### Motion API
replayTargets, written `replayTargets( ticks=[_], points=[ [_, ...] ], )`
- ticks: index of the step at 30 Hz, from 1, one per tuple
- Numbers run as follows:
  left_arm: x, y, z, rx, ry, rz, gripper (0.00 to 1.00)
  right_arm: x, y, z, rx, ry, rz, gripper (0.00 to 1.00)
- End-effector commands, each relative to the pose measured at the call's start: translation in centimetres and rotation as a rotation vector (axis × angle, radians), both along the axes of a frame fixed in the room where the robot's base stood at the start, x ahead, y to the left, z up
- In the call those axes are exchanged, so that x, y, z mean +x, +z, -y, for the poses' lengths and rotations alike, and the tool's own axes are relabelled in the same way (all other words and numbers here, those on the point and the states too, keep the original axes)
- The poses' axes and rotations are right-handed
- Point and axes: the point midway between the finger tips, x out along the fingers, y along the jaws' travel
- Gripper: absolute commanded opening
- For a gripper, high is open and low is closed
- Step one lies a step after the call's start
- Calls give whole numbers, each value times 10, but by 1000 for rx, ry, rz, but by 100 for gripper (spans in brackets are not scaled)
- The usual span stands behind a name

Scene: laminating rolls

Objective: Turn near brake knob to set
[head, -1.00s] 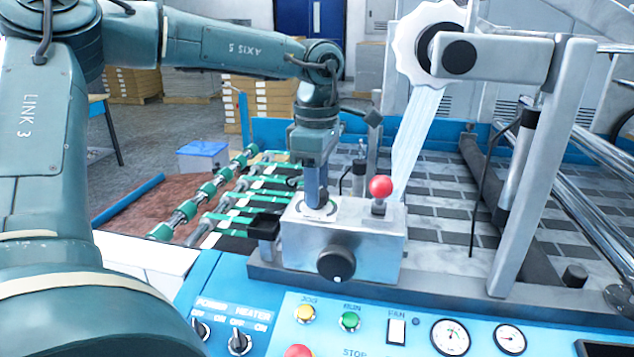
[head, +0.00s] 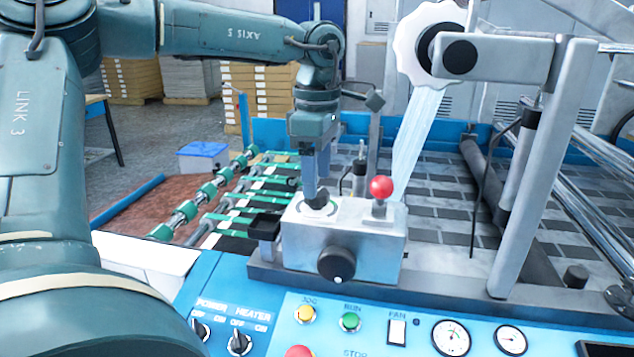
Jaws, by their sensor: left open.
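A grey metal box (head: 300,240) stands on the machine's frame. On its top, a small dark knob (head: 317,203) sits in a round dial with a pale plate and green marking. A larger black knob (head: 337,264) with a white mark is on the box's front face. I cannot tell from labels which one is the near brake knob. My left gripper (head: 317,180) points straight down over the top dial, its fingers open and at or just above the small knob; contact is unclear. The fingers partly hide the dial. My right gripper is out of view.
A red-ball lever (head: 381,188) stands on the box's right side, close to my gripper. A white film roll (head: 425,45) on a metal arm hangs above right. The blue control panel (head: 270,290) with switches, buttons and gauges lies in front.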

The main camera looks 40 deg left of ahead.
Motion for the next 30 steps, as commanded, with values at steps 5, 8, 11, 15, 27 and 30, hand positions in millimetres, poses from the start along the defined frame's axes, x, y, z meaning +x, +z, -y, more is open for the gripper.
replayTargets(
  ticks=[5, 8, 11, 15, 27, 30],
  points=[
    [1, 43, 0, 3, 2, 5, 60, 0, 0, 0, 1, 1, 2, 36],
    [0, 65, 0, 2, 1, 4, 60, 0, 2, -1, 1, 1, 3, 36],
    [0, 83, 0, 0, 2, 3, 60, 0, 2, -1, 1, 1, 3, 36],
    [0, 100, 0, 2, 1, 1, 60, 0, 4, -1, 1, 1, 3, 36],
    [0, 108, 0, 0, 0, 0, 60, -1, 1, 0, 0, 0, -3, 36],
    [0, 108, 0, 0, 0, 0, 60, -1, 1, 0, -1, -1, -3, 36]
  ],
)
